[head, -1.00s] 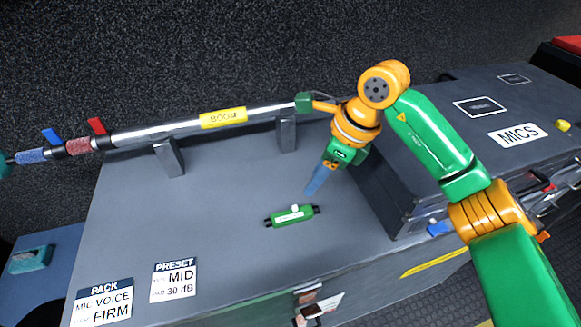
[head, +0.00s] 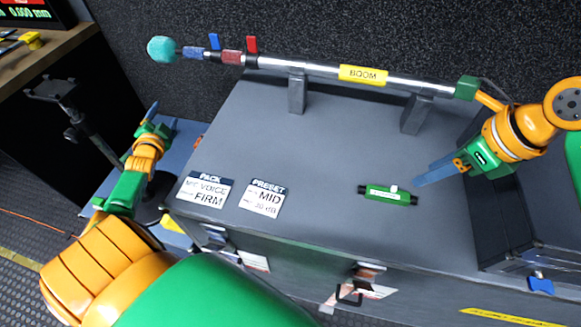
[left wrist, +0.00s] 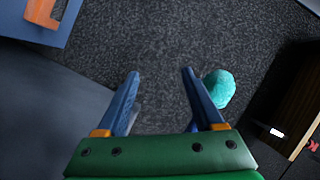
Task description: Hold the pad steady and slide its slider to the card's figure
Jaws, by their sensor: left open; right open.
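The pad (head: 388,195) is a small green bar with black ends and a white slider knob (head: 394,188) on top. It lies on the grey case top. The preset card (head: 262,196) lies to its left and reads MID and 30 dB. My right gripper (head: 418,182) points at the pad from the right, its blue fingertips close to the pad's right end. Whether they touch cannot be told. My left gripper (head: 162,117) is open and empty beyond the case's left end, far from the pad. Its spread blue fingers show in the left wrist view (left wrist: 160,72).
A boom pole (head: 318,74) with a teal foam tip (head: 161,49) rests on stands along the back. The foam tip also shows in the left wrist view (left wrist: 219,88). A pack card (head: 206,190) lies left of the preset card. The middle of the case top is clear.

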